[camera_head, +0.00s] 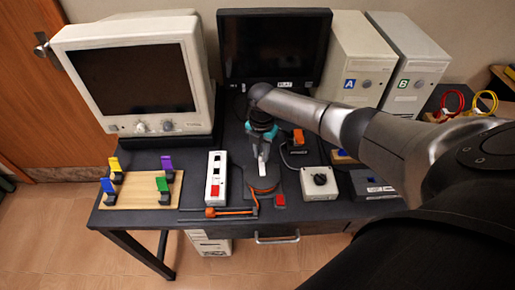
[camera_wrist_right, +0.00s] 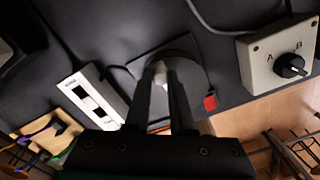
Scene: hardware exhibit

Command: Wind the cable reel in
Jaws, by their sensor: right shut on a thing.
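The cable reel (camera_head: 264,187) sits on the dark desk near its front edge, with orange cable around its lower part. Its dark round top (camera_wrist_right: 196,70) shows in the right wrist view. My right gripper (camera_head: 263,163) points down over the reel and is shut on its pale crank knob (camera_wrist_right: 160,68), which shows between the fingertips (camera_wrist_right: 164,75). The fingers hide part of the reel. Orange cable (camera_head: 228,211) runs left from the reel along the desk's front. My left gripper is not in view.
A white power strip (camera_head: 215,178) lies left of the reel, a red square (camera_head: 280,200) close to its right. A switch box (camera_head: 320,185) stands further right. A wooden board (camera_head: 143,189) with coloured clips lies at the left. Monitors (camera_head: 138,78) stand behind.

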